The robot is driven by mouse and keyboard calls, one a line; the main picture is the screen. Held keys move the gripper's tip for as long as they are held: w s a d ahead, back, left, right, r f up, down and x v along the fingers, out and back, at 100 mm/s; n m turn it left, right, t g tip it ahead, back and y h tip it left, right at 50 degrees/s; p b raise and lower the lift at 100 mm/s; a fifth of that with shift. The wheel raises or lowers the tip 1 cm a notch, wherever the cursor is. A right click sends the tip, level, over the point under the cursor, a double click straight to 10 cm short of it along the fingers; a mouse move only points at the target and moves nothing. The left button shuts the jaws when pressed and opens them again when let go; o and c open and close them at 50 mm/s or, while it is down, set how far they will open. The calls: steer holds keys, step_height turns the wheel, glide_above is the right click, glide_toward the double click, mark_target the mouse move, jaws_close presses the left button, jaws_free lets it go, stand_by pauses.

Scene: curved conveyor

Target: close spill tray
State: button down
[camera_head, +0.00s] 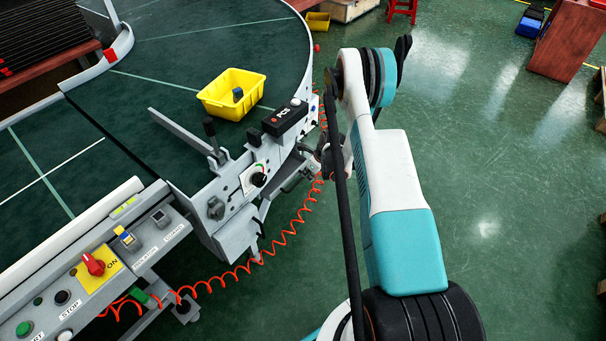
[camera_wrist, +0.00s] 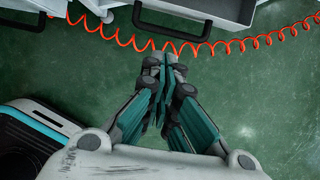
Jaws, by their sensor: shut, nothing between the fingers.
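In the wrist view, a light grey tray like a drawer (camera_wrist: 205,10) shows at the top edge, cut off by the frame. Its inside is partly visible, and a black handle (camera_wrist: 172,25) runs along its front. It looks like the spill tray, standing open by an amount I cannot tell. My gripper (camera_wrist: 162,62) is shut and empty, its fingertips together just below the handle in the picture and apparently apart from it. In the head view, my arm hides most of the gripper, and I cannot make out the tray clearly beside the conveyor.
A coiled orange hose (camera_head: 285,235) hangs by the conveyor edge and crosses between fingertips and handle in the wrist view (camera_wrist: 235,43). A yellow bin (camera_head: 215,100) stands on the dark conveyor (camera_head: 190,60). A control panel (camera_head: 140,240) is front left.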

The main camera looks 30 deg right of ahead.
steer(key=shift+w+a+f+b, duration=0.45)
steer(key=shift+w+f+b, duration=0.4)
steer(key=shift+w+f, duration=0.5)
steer(key=shift+w+a+f+b, duration=0.4)
steer(key=shift+w+f+b, duration=0.55)
steer(key=shift+f, duration=0.7)
steer(key=shift+w+a+f+b, duration=0.45)
steer(key=shift+w+f+b, duration=0.25)
steer(key=shift+w+f, duration=0.7)
